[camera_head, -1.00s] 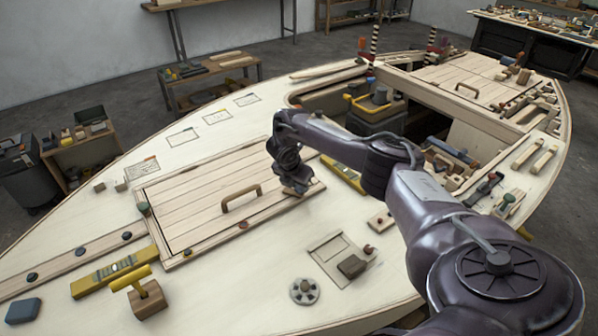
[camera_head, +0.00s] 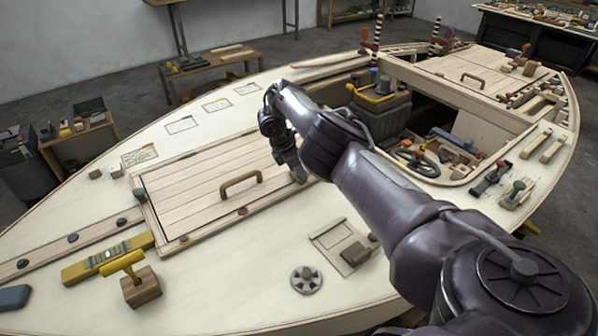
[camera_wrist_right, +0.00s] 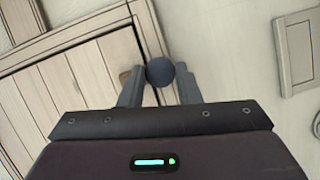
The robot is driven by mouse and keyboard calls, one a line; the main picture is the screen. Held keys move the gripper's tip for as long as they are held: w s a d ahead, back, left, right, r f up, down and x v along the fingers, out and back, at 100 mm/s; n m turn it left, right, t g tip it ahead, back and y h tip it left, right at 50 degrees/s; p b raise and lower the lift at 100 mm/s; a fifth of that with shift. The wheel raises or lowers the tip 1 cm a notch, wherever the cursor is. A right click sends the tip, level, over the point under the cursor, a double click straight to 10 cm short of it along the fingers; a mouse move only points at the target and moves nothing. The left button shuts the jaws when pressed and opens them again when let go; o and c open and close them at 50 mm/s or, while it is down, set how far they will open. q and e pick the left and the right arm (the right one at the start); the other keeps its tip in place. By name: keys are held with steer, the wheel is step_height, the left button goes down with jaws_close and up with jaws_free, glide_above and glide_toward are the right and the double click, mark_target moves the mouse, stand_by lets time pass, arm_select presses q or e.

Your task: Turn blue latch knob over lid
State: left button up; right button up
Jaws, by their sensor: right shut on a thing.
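The hatch lid (camera_head: 190,195) of pale planks lies flat in its frame on the deck, with a wooden handle (camera_head: 241,183) near its middle. My right gripper (camera_head: 298,175) is at the lid's far right corner, pointing down; my own wrist hides the knob there in the head view. In the right wrist view, the round dark-blue latch knob (camera_wrist_right: 160,71) sits between the two fingers of my right gripper (camera_wrist_right: 159,88), which is shut on it. The lid's planks (camera_wrist_right: 75,85) lie to its left. How far the latch reaches over the lid is hidden. My left gripper is not in view.
A yellow-handled wooden block (camera_head: 141,288) and a yellow level (camera_head: 105,259) are at the front left. An open cockpit (camera_head: 425,140) lies beyond my arm.

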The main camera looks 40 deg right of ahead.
stand_by(0.4)
steer(key=o, duration=1)
steer(key=shift+r, duration=0.1)
steer(key=p+v, duration=0.1)
steer(key=v, duration=0.6)
steer(key=shift+a+r, duration=0.1)
steer(key=shift+r, duration=0.25)
